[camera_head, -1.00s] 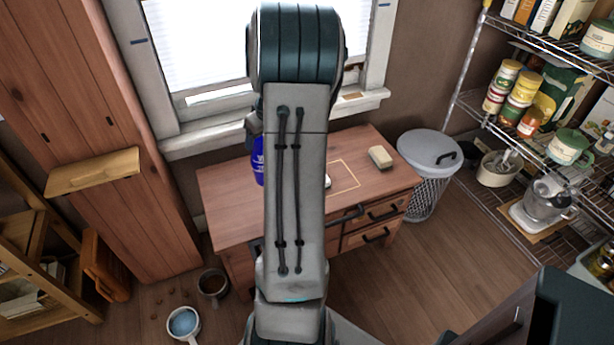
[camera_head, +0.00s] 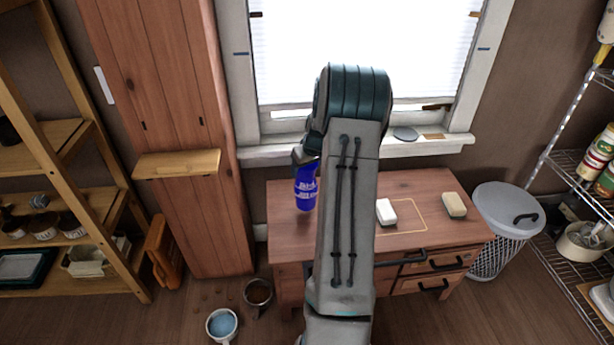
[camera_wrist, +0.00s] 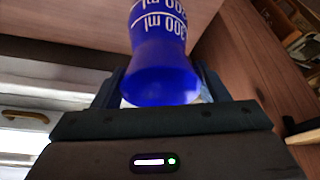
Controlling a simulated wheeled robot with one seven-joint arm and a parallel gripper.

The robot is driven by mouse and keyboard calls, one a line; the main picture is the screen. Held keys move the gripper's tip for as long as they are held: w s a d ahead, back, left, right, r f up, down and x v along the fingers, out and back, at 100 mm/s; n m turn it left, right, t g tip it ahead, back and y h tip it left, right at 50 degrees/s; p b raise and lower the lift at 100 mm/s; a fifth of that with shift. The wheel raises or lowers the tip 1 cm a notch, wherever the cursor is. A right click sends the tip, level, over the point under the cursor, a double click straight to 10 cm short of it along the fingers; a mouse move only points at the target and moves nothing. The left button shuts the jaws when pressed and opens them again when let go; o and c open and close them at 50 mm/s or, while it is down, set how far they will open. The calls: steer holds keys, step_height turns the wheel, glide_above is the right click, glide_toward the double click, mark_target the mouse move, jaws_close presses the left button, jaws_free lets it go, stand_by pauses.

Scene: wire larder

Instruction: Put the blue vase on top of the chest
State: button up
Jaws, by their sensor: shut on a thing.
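The blue vase (camera_head: 306,190) has white lettering and markings. It also shows in the wrist view (camera_wrist: 165,62), with its blue flared end towards the camera. My gripper (camera_wrist: 160,92) is shut on it; a finger shows on each side. In the head view the vase appears in front of the left part of the chest top, beside my arm. I cannot tell whether it touches the wood. The reddish-brown wooden chest (camera_head: 425,187) stands below the window, with dark-handled drawers. My arm hides part of its top and front.
A white block (camera_head: 386,211) and a beige block (camera_head: 454,205) lie on the chest, near a thin outlined rectangle. A lidded bin (camera_head: 508,215) stands right of it. A tall wooden cabinet (camera_head: 165,90) stands left. Two mugs, one white (camera_head: 221,325) and one dark (camera_head: 258,292), are on the floor.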

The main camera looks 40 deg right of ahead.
mark_target(306, 185)
steer(key=shift+f, duration=1.8)
steer(key=shift+f+b, duration=0.15)
steer(key=shift+b, duration=0.2)
steer(key=o, duration=1.7)
